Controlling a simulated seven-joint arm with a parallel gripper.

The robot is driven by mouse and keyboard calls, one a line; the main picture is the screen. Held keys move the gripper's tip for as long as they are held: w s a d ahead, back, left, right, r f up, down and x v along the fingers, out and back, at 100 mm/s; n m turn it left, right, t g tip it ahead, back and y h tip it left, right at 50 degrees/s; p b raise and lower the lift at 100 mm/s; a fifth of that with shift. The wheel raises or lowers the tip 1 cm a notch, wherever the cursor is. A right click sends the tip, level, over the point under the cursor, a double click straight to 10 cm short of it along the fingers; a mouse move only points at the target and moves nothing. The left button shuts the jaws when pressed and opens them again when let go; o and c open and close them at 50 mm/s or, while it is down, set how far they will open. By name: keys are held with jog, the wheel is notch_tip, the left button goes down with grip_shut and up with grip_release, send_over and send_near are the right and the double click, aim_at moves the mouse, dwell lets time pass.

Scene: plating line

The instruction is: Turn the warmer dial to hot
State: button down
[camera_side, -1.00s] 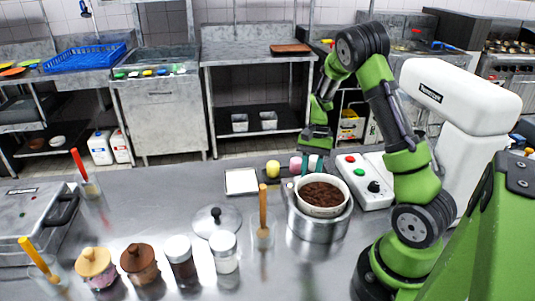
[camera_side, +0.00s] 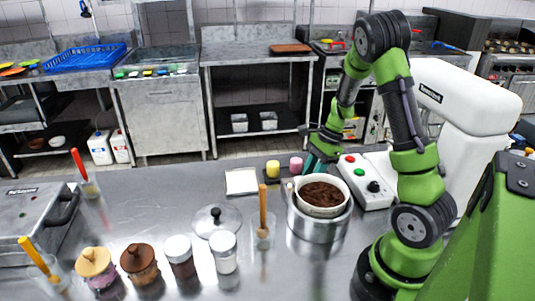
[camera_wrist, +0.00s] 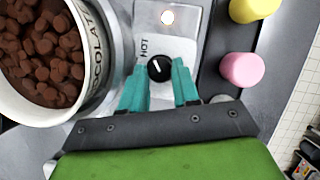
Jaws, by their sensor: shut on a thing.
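The warmer dial (camera_wrist: 159,68) is a black round knob with a white pointer line, on a light metal panel beside the word HOT (camera_wrist: 145,48). The pointer line runs close to upright in the wrist view, and HOT is at the dial's upper left. My gripper (camera_wrist: 159,66) has its teal fingers on both sides of the dial, shut on it. In the side view my gripper (camera_side: 316,160) is behind the warmer (camera_side: 318,229), which hides the dial. A white pot (camera_side: 321,210) of chocolate pieces sits in the warmer.
Yellow (camera_wrist: 243,10) and pink (camera_wrist: 242,70) pieces lie close to the gripper. Jars and a lid (camera_side: 217,221) stand at the left.

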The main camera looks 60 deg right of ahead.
jog(key=shift+m, duration=0.3)
dwell(0.4)
jog(key=c, duration=1.1)
grip_release()
jog(key=v, duration=1.7)
jog(key=shift+s+a, duration=0.1)
jog(key=shift+a, duration=0.05)
